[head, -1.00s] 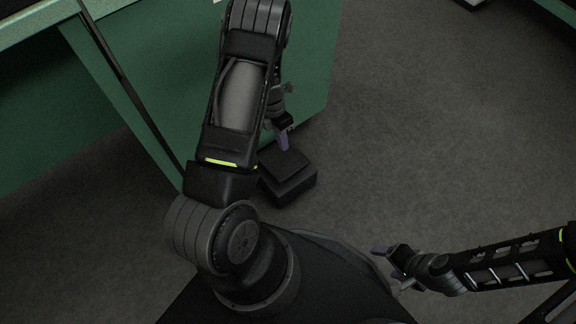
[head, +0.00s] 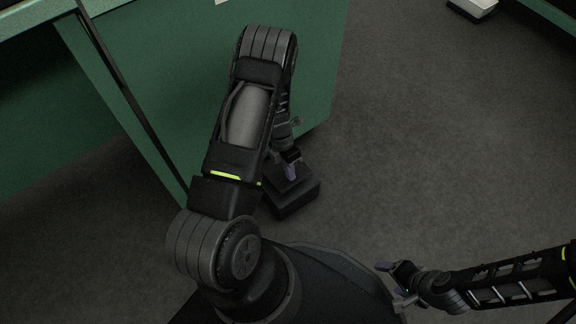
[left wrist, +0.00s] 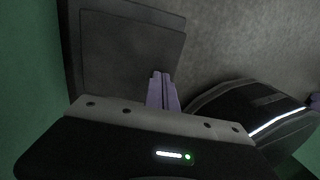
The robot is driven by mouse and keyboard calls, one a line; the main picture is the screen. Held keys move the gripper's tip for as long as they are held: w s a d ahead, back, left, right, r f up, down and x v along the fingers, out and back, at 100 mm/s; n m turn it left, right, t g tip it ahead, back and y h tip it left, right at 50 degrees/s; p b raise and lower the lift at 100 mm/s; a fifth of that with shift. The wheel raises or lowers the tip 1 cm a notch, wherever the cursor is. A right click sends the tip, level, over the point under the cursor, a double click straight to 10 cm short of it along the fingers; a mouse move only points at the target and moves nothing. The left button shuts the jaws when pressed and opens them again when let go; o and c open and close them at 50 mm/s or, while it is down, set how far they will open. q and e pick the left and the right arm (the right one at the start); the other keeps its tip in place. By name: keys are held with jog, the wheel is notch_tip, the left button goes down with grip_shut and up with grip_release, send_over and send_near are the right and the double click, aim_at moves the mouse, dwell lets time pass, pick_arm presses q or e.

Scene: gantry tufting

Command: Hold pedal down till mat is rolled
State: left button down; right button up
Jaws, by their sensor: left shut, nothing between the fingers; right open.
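The pedal (head: 297,200) is a dark, boxy block on the floor beside the green machine's side panel. It also shows in the left wrist view (left wrist: 125,50) as a dark plate with a raised rim. My left gripper (head: 290,174) is shut and empty, its purple fingertips over the pedal's top. In the left wrist view the closed fingers (left wrist: 161,88) overlap the pedal's near part; whether they touch or press it I cannot tell. My right gripper (head: 392,284) is open and empty, low at the right, away from the pedal. No mat is in view.
The green panel (head: 320,60) stands close behind and left of the pedal. Grey floor (head: 430,150) to the right is clear. A pale object (head: 473,8) lies at the top right edge. My left arm covers part of the panel.

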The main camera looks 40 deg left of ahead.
pick_arm(q)
jog(key=shift+d+f, duration=0.1)
jog(key=shift+f, duration=0.15)
pick_arm(e)
jog(key=shift+f, duration=0.1)
